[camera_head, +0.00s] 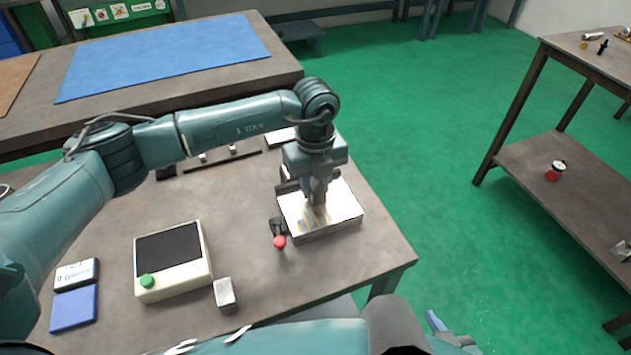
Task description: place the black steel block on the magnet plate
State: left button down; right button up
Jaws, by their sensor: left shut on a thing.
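The magnet plate (346,214) is a box with a bright, pale top near the right edge of the workbench. A lever with a red knob (279,242) sits at its left front corner. My left gripper (318,197) points down over the plate, shut on a small dark piece that appears to be the black steel block. The gripper hides most of the block, and I cannot tell whether it touches the plate. Yellowish streaks show on the plate top below the gripper. My right gripper is not in view.
A cream device (173,280) with a black panel and green button stands left of the plate. A grey metal block (225,294) lies beside it. A blue pad (74,308) is at far left. Bare bench (345,268) lies in front of the plate.

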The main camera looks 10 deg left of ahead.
aim_at(316, 184)
pick_arm(q)
jog(key=shift+f, duration=0.1)
jog(key=c, duration=1.1)
grip_release()
jog(key=shift+r, duration=0.2)
notch_tip(316, 184, up, 12)
jog(key=shift+f+b, duration=0.1)
jog(key=shift+b, duration=0.5)
jog(key=shift+s, duration=0.1)
